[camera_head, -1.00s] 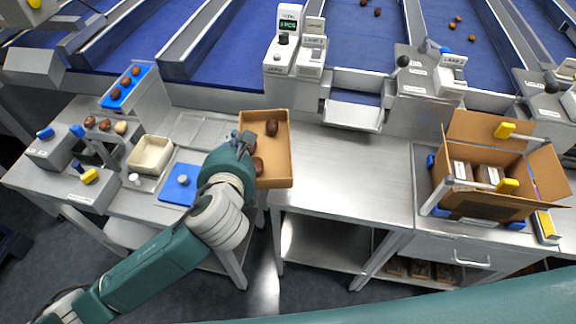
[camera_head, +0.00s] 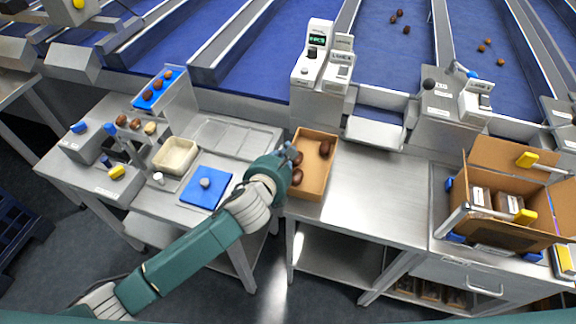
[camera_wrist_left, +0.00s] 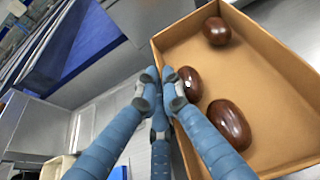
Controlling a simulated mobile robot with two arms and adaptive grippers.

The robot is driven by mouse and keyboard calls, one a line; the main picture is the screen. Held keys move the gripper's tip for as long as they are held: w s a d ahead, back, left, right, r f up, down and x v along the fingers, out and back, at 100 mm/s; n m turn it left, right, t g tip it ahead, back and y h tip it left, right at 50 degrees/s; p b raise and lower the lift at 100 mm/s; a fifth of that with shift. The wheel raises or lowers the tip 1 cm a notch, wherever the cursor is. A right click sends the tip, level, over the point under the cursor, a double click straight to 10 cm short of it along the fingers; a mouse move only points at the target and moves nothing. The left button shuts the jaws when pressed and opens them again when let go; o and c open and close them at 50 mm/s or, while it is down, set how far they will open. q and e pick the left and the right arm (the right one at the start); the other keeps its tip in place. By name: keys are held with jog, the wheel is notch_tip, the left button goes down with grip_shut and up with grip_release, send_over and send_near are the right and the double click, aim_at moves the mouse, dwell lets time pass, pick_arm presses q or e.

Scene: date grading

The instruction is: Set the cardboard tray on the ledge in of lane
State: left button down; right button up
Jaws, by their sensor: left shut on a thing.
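The cardboard tray (camera_head: 317,177) is a shallow brown box with several dark dates inside; three show in the left wrist view. My left gripper (camera_head: 292,157) is shut on the tray's left wall in the head view. In the left wrist view the blue fingers (camera_wrist_left: 160,95) pinch the tray's wall (camera_wrist_left: 175,125). The tray is over the left part of the steel bench, and I cannot tell whether it touches the bench. A steel ledge (camera_head: 375,133) juts out at the foot of a lane, right of the tray and farther back. My right gripper is not in view.
An open carton (camera_head: 505,201) with packs stands on the right bench. Lane control boxes (camera_head: 318,75) stand left of the ledge. A blue mat (camera_head: 206,187) and a cream bin (camera_head: 176,155) lie at left. The bench between tray and carton is clear.

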pick_arm(q)
notch_tip(320, 180, down, 7)
jog(key=shift+r, duration=0.15)
jog(key=c, duration=1.9)
grip_release()
jog(key=shift+c, duration=0.2)
